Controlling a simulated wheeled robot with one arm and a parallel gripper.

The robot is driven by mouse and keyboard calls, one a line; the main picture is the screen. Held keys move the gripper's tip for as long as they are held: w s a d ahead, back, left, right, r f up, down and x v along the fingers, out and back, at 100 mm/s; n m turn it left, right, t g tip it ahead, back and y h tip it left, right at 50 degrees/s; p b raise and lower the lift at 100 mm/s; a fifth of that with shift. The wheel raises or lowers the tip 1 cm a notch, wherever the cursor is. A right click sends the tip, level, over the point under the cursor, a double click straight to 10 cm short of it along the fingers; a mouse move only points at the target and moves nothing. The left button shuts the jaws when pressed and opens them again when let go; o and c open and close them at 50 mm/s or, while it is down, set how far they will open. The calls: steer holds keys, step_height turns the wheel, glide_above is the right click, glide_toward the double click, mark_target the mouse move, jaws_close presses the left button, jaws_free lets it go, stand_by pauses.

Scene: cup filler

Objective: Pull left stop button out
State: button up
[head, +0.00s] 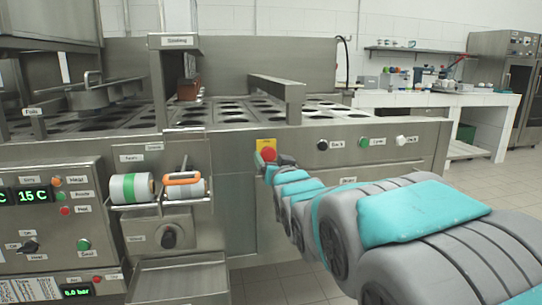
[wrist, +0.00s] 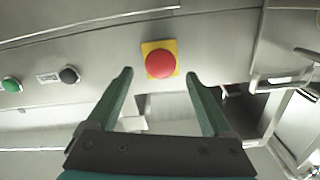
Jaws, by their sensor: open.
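A red mushroom stop button (head: 268,153) sits on a yellow plate on the steel front panel, just beyond the end of my arm in the head view. In the wrist view the red button (wrist: 160,65) shows whole on its yellow square (wrist: 146,49). My gripper (wrist: 160,75) is open in the wrist view, one finger to each side of the button in the picture. The fingers appear short of the button and I see no contact. In the head view my gripper is mostly hidden by my own arm. I cannot tell whether the button is pushed in or out.
Right of the stop button, the panel carries a black button (head: 323,145), a green button (head: 364,142) and a white button (head: 400,140). To the left, a rack (head: 160,205) with two rolls juts out from the machine front. Floor (head: 490,225) is open at the right.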

mark_target(268, 154)
steer(key=shift+x, duration=1.4)
steer(key=shift+c, duration=0.4)
jaws_close()
